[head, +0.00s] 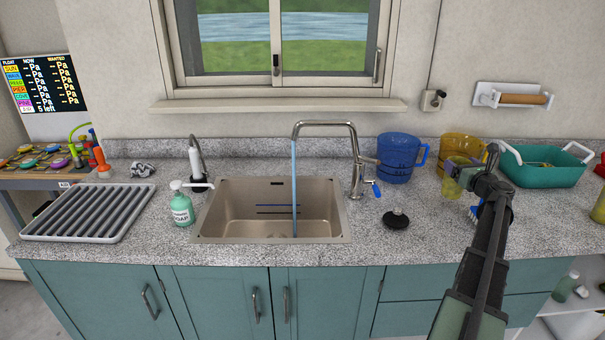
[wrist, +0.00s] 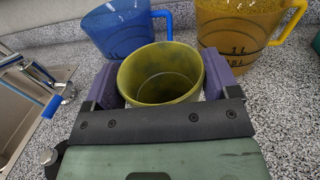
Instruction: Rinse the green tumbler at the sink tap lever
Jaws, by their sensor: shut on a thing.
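The yellowish-green tumbler (head: 455,184) is between the two fingers of my gripper (head: 463,172), right of the sink. In the wrist view, my gripper (wrist: 162,82) has its purple finger pads against both sides of the tumbler (wrist: 160,88), which is upright with its mouth up and looks empty inside. Its underside is hidden, so I cannot tell whether it touches the counter. The tap (head: 355,160) has a blue-tipped lever (head: 376,188) at its right. A water stream (head: 294,185) falls from the spout into the sink (head: 255,224).
A blue jug (head: 398,158) and an amber jug (head: 462,147) stand behind the tumbler. A black knobbed disc (head: 396,219) lies between sink and arm. A teal tub (head: 545,167) is at right. A soap bottle (head: 181,205) and ridged rack (head: 88,212) are left of the sink.

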